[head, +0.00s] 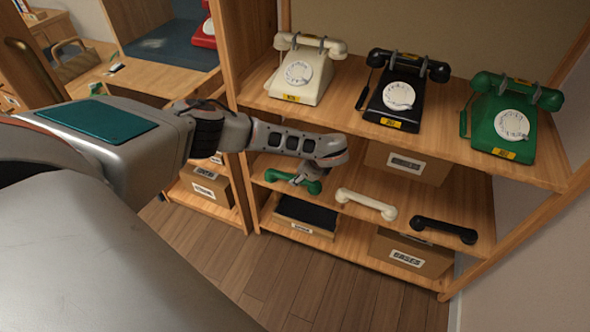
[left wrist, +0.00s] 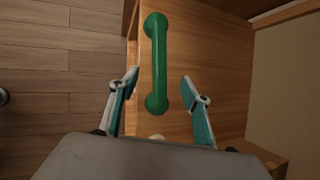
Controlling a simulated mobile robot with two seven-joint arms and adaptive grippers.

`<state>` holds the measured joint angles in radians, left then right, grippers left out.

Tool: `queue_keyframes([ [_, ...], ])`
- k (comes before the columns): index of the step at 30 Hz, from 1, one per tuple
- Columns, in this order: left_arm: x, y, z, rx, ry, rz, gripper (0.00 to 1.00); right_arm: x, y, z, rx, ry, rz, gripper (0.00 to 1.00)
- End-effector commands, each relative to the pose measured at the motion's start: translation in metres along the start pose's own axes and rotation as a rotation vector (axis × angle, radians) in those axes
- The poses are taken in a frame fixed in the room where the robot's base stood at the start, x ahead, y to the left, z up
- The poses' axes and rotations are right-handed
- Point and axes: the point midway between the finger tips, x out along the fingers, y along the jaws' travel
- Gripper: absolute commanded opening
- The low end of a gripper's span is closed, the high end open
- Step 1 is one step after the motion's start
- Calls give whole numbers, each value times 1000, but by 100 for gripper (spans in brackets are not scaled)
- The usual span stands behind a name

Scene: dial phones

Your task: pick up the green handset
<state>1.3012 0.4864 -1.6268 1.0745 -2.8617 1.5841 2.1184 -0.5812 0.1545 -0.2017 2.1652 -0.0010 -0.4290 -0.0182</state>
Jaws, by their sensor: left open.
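A loose green handset (head: 294,180) lies on the middle shelf at its left end, partly covered by my left gripper in the head view. In the left wrist view the green handset (left wrist: 157,62) lies lengthwise, its near end level with the gap between my fingertips. My left gripper (head: 318,172) is open and empty, with its fingers (left wrist: 158,83) on either side of the handset's line. I cannot tell its exact height above the handset. A green dial phone (head: 504,122) with its own green handset (head: 517,90) on its cradle stands on the upper shelf at right. My right gripper is not in view.
A white handset (head: 366,204) and a black handset (head: 443,230) lie farther right on the middle shelf (head: 468,198). White (head: 303,72) and black (head: 398,95) phones stand on the upper shelf, above my left gripper's level. Labelled boxes sit below.

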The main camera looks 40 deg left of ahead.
Motion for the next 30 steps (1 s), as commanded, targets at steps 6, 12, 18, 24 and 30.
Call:
queue_keyframes([
  [6, 26, 4, -2, 4, -1, 7, 47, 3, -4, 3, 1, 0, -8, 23],
  [12, 47, 5, -1, 5, 0, 9, 47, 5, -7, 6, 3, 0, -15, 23],
  [18, 75, 7, -1, 8, 1, 12, 47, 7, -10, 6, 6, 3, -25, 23],
  [24, 73, 1, 2, 3, 3, 2, 47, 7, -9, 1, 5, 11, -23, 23],
  [30, 73, 1, 2, 4, 3, 2, 47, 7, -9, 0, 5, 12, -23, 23],
])
